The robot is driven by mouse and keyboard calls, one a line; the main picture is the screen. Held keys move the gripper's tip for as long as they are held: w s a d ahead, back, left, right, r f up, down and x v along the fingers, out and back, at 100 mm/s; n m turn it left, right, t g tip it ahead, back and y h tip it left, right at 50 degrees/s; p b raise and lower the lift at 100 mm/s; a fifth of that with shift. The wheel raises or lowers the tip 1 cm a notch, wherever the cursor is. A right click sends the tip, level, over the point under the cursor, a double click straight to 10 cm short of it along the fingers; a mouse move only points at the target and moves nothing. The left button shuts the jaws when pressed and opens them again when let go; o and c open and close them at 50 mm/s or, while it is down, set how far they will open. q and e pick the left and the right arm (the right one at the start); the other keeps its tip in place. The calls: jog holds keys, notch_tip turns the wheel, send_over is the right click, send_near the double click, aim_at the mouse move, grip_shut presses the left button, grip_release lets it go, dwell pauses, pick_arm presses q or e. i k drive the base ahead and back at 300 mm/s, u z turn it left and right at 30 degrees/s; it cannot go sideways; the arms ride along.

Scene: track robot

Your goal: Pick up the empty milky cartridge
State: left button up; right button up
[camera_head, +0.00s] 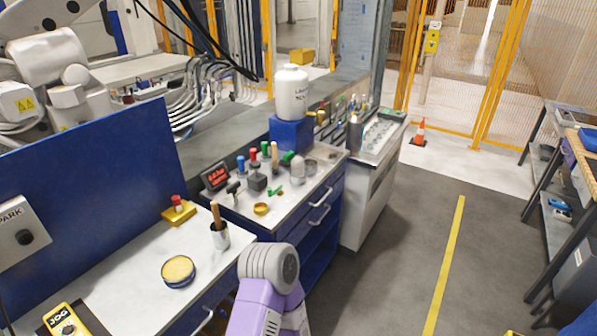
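A small milky, whitish cylinder with a rounded top (298,169) stands upright near the back of the middle workbench (240,207). It looks like the cartridge, but I cannot tell from here whether it is empty. A short grey cylinder (310,167) stands right beside it. Neither of my grippers is in view. Only a purple and grey link of one of my arms (262,300) shows at the bottom centre, well in front of the cartridge.
A large white bottle (291,93) stands on a blue block (291,134) behind the cartridge. Small coloured tools, a dark block (257,182) and a red-lit display (215,177) crowd the bench. A blue panel (95,175) rises at left. Floor (405,235) at right is clear.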

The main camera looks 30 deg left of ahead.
aim_at(297, 163)
jog(key=u, duration=0.05)
jog(key=i, duration=2.45)
jog(key=u, duration=2.75)
